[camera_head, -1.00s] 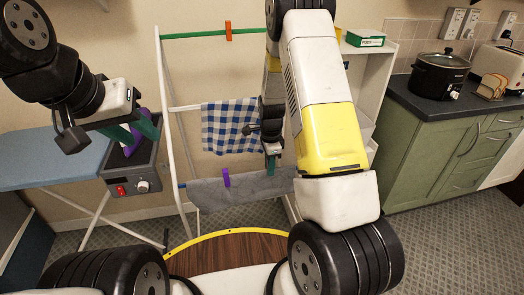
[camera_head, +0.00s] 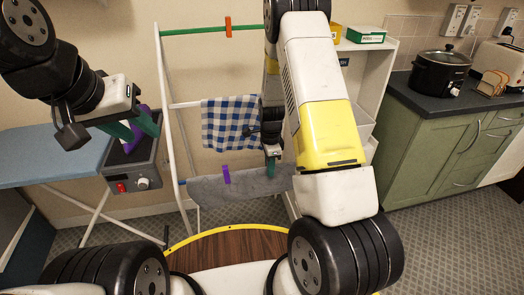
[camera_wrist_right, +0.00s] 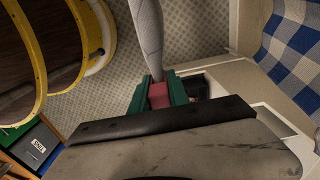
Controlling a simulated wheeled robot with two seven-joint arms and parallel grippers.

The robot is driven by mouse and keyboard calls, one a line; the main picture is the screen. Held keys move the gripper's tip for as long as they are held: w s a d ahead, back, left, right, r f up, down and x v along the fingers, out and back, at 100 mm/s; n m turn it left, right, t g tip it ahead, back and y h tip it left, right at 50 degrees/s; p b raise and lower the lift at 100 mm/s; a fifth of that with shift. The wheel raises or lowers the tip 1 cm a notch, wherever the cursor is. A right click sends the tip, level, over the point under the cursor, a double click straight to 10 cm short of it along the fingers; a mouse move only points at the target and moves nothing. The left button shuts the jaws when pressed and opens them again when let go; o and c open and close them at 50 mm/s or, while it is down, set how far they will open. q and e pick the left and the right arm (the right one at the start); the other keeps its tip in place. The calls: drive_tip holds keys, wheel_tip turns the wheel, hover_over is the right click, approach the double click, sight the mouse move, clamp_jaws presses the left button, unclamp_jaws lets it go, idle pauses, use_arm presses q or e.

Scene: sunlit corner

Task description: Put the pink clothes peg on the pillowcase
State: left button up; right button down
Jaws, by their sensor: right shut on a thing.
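A grey cloth (camera_head: 245,186), which may be the pillowcase, hangs over the low rail of the drying rack with a purple peg (camera_head: 226,175) on it. It also shows edge-on in the right wrist view (camera_wrist_right: 150,35). My right gripper (camera_head: 271,163) is at the cloth's right part, shut on the pink peg (camera_wrist_right: 158,94) between its green fingers. The peg's tip is at the cloth's edge; I cannot tell whether it grips it. A blue-and-white checked cloth (camera_head: 228,122) hangs higher.
An orange peg (camera_head: 228,27) sits on the rack's green top rail (camera_head: 192,31). An ironing board (camera_head: 50,160) stands left. White shelves (camera_head: 365,80) with small boxes are behind my right arm. A green cupboard (camera_head: 440,160) with a slow cooker (camera_head: 440,72) is right.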

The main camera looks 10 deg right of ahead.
drive_tip(key=shift+f, duration=0.35)
drive_tip(key=c, duration=1.2)
unclamp_jaws()
drive_tip(key=shift+r, duration=3.5)
